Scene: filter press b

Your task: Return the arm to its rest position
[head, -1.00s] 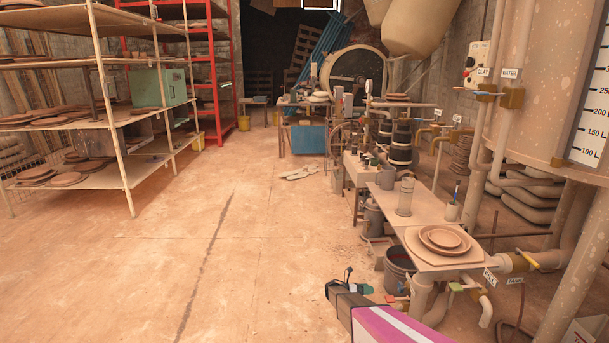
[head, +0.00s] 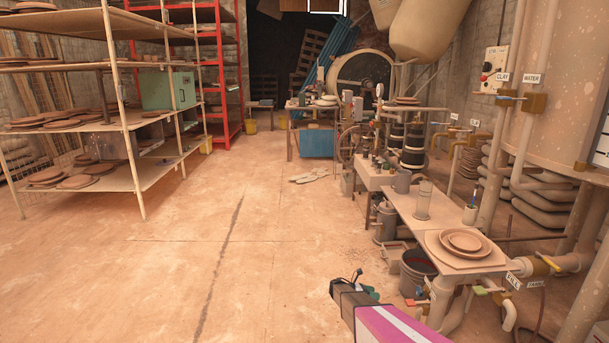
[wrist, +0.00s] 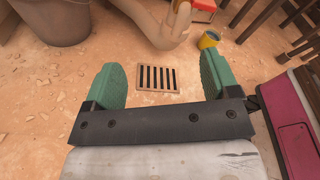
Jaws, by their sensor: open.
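My gripper (wrist: 161,82) is open and empty in the wrist view, its two green finger pads spread apart. It points down at the dusty floor, with a floor drain grate (wrist: 157,78) seen between the fingers. In the head view my arm, a magenta and white link with a dark wrist, is at the bottom right, left of the low work table (head: 400,206). Only a small green part of the gripper (head: 369,292) shows there; the rest is hidden by the wrist.
Clay plates (head: 464,243) and a glass cylinder (head: 423,200) stand on the table. A dark bucket (head: 417,272) is on the floor beside it. Pipes and a large tank (head: 570,90) are at right. A shelf rack (head: 120,190) stands at left.

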